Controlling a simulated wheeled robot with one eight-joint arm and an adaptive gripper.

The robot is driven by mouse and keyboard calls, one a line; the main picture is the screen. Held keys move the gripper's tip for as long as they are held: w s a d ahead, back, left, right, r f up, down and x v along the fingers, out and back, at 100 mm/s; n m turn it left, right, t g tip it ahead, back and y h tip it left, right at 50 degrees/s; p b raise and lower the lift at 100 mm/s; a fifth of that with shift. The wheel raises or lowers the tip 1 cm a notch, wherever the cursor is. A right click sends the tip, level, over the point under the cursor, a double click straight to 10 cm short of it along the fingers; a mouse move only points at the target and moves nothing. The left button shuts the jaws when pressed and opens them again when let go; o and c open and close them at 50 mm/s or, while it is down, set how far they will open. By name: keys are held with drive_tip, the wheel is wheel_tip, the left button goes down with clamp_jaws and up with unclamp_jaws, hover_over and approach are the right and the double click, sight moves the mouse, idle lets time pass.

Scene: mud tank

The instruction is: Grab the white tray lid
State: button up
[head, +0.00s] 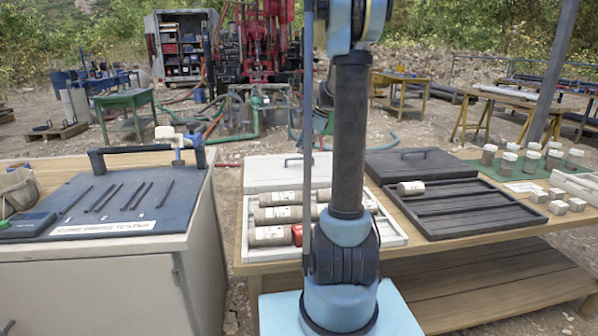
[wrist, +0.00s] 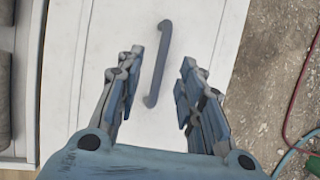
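The white tray lid (head: 262,176) lies flat on the wooden table behind the white tray in the head view, partly hidden by my arm. It has a grey bar handle on top. In the wrist view the lid (wrist: 205,25) fills the middle, with the handle (wrist: 158,62) running up and down. My gripper (wrist: 162,62) is open above the lid, one finger on each side of the handle. The handle shows between the fingers with clear gaps.
The white tray (head: 398,238) holds several core samples and a red object. To the right are a dark lid (head: 425,163) and a dark tray (head: 450,226) with one core on its edge. Jars and blocks stand far right. A grey bench (head: 100,250) stands left.

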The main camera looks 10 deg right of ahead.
sight(300, 167)
drive_tip(key=x, duration=0.3)
drive_tip(key=shift+w+d+f, duration=0.2)
drive_tip(key=shift+f, duration=0.1)
drive_tip(key=shift+w+a+f, duration=0.1)
drive_tip(key=shift+a+f, duration=0.15)
drive_tip(key=shift+f, duration=0.35)
drive_tip(key=shift+f, duration=0.25)
clamp_jaws()
